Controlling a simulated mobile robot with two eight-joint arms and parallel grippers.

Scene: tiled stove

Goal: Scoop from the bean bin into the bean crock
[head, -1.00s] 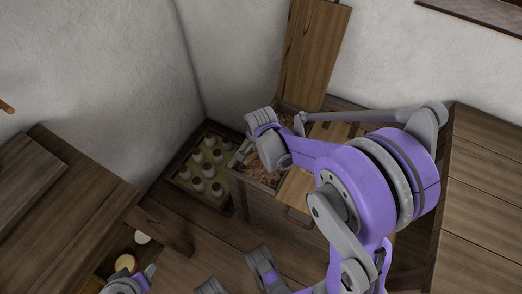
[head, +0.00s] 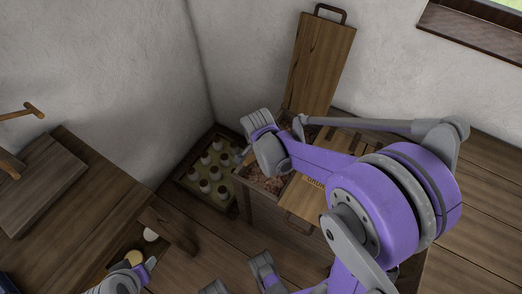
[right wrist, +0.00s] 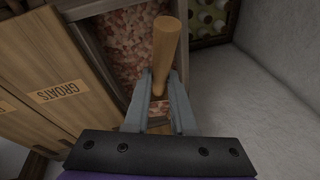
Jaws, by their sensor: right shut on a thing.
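The bin holding reddish-brown beans (head: 264,180) is an open compartment of a wooden chest; the beans also show in the right wrist view (right wrist: 125,48). My right gripper (right wrist: 160,82) is shut on a pale wooden handle (right wrist: 166,42), which stands over the bean compartment. Whatever is at the handle's lower end is hidden, so I cannot tell if it is in the beans. In the head view my right wrist hides the fingers. Part of my left arm's end shows at the bottom left, its jaws unclear. I cannot identify the bean crock for certain.
A lid marked GROATS (right wrist: 58,92) covers the neighbouring compartment. A tall board (head: 318,62) leans on the wall behind. A crate (head: 186,184) of several pale bottles stands left of the chest. Pale round items (head: 151,235) sit by the left wooden bench (head: 95,215).

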